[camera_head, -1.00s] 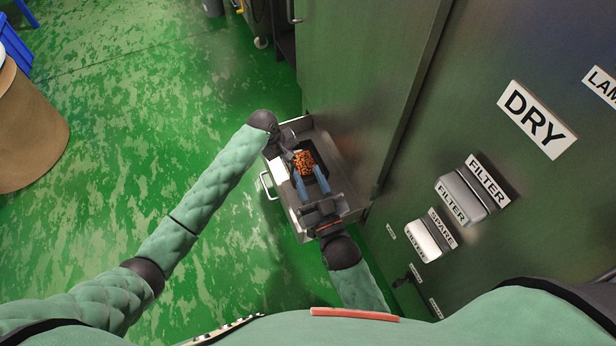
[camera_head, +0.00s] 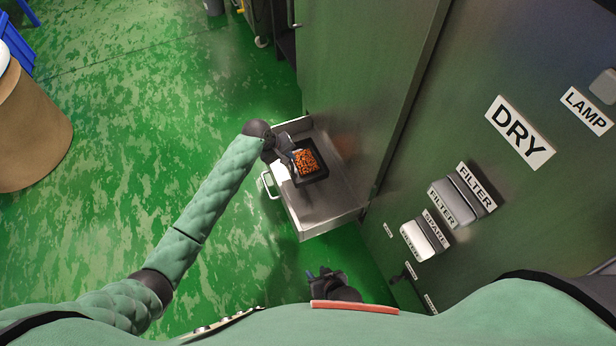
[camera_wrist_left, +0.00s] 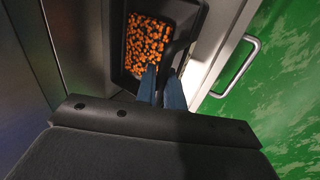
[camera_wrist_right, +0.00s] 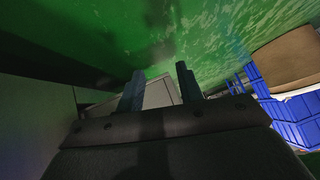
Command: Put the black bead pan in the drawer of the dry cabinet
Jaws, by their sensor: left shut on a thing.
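The black bead pan (camera_head: 309,163), filled with orange beads, sits inside the open drawer (camera_head: 325,207) of the dry cabinet (camera_head: 470,120). My left gripper (camera_head: 290,156) is at the pan's left side. In the left wrist view its blue fingers (camera_wrist_left: 165,88) are shut on the pan's near edge beside the beads, and the pan (camera_wrist_left: 150,45) lies within the drawer walls. Whether the pan rests fully on the drawer floor I cannot tell. My right gripper (camera_head: 325,274) is low near my body, away from the drawer. In the right wrist view its fingers (camera_wrist_right: 158,88) are apart and empty.
The drawer's handle (camera_head: 268,186) faces left over the green floor (camera_head: 150,90). The drawer's front part is bare. Filter boxes (camera_head: 455,205) stick out from the cabinet at right. A brown drum (camera_head: 30,125) and blue crates stand far left.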

